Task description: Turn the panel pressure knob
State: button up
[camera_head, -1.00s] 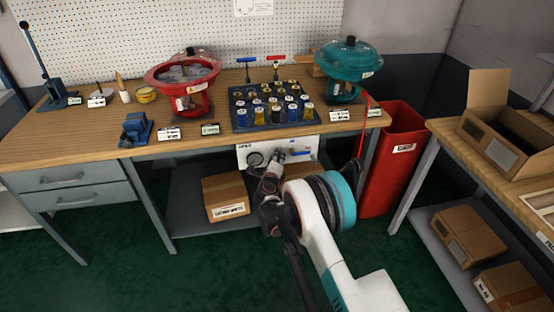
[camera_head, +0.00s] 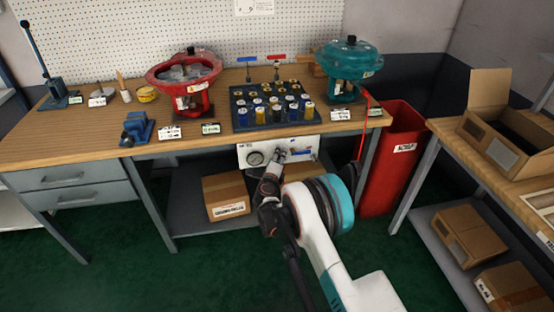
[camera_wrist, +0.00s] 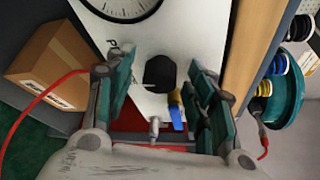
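The white panel (camera_head: 247,150) hangs under the front edge of the workbench. It carries a round pressure gauge (camera_head: 257,159), whose dial is cut off at the top of the wrist view (camera_wrist: 124,8). The black pressure knob (camera_wrist: 159,73) sits on the panel below the gauge in the wrist view. My gripper (camera_wrist: 162,80) is open, its fingers on either side of the knob with visible gaps. My gripper also shows at the panel in the head view (camera_head: 278,160), where it hides the knob's details.
A blue-handled lever (camera_wrist: 176,110) is close to the right finger in the wrist view. A cardboard box (camera_head: 225,195) stands on the shelf below. A red bin (camera_head: 395,160) stands to the right. The bench top (camera_head: 80,140) overhangs the panel.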

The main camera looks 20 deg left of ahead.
jog(key=v, duration=1.2)
